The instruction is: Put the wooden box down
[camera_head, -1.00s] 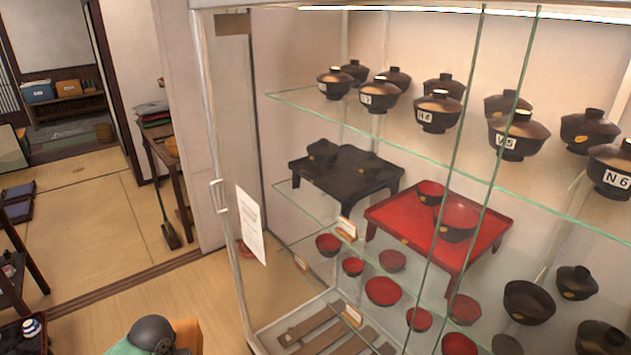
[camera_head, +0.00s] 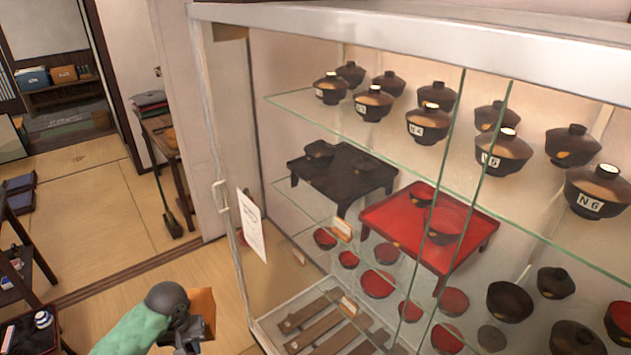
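An orange-brown wooden box (camera_head: 203,303) shows at the bottom, in front of the cabinet's left end and above the floor. It is partly hidden behind the dark wrist of my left arm. My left gripper (camera_head: 192,338) is dark grey on a green arm and sits right against the box. Its fingertips are mostly hidden, but the box keeps its place against the wrist in both frames, so it looks held. My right gripper is not in view.
A glass display cabinet (camera_head: 226,215) with lidded bowls, a red tray table (camera_head: 430,222) and a black one (camera_head: 340,172) fills the right. A low dark shelf (camera_head: 28,325) stands at left. Tatami floor (camera_head: 85,215) is clear beyond; a broom (camera_head: 168,212) leans by a side table.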

